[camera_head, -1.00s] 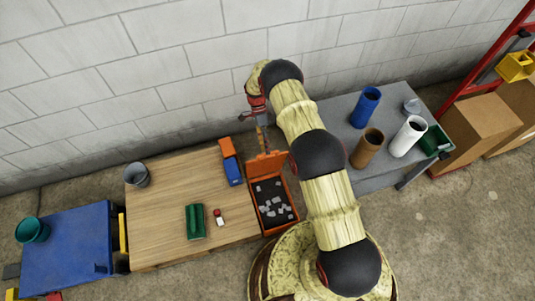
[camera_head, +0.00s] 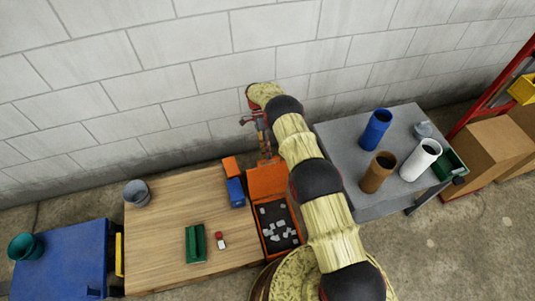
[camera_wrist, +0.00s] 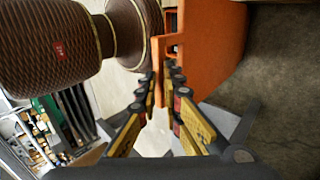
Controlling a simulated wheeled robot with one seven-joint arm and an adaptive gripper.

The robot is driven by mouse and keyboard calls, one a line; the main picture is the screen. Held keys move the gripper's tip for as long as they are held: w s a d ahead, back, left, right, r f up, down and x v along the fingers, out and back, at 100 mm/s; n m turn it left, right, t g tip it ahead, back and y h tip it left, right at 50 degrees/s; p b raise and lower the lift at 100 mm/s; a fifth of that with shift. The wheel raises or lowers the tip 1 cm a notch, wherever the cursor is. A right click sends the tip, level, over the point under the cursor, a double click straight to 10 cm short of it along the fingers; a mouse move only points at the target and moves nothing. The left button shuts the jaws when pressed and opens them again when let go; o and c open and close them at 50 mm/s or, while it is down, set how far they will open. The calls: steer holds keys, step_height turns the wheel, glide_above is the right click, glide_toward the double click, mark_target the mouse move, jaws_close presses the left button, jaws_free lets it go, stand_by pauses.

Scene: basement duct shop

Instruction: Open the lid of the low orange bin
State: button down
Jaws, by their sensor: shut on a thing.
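The low orange bin (camera_head: 263,243) stands at the right end of the wooden table in the head view, its dark inside holding several grey pieces. Its orange lid (camera_head: 267,181) is raised at the wall side, with its broad inner face showing. My gripper (camera_head: 264,148) is at the lid's upper edge. In the wrist view my gripper (camera_wrist: 162,92) is shut on a thin orange edge of the lid (camera_wrist: 158,82). A large orange panel (camera_wrist: 215,45) shows beside the fingers; I cannot tell exactly which part it is. The lid's hinge is not clear to see.
A blue block (camera_head: 235,193) and an orange block (camera_head: 230,166) lie close left of the lid. A grey table (camera_head: 345,160) with several cylinders stands at right. The block wall is close behind.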

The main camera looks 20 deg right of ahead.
steer(key=f, duration=0.1)
steer(key=s+f, duration=0.1)
steer(key=shift+s+f, duration=0.2)
steer(key=shift+f, duration=0.2)
steer(key=c, duration=1.7)
jaws_free()
steer(key=shift+w+f, duration=0.1)
steer(key=shift+w, duration=0.05)
steer(key=shift+c, duration=0.2)
steer(key=shift+w, duration=0.1)
steer(key=shift+c, duration=0.7)
steer(key=v, duration=0.8)
steer(key=shift+r, duration=0.25)
steer(key=shift+r, duration=0.1)
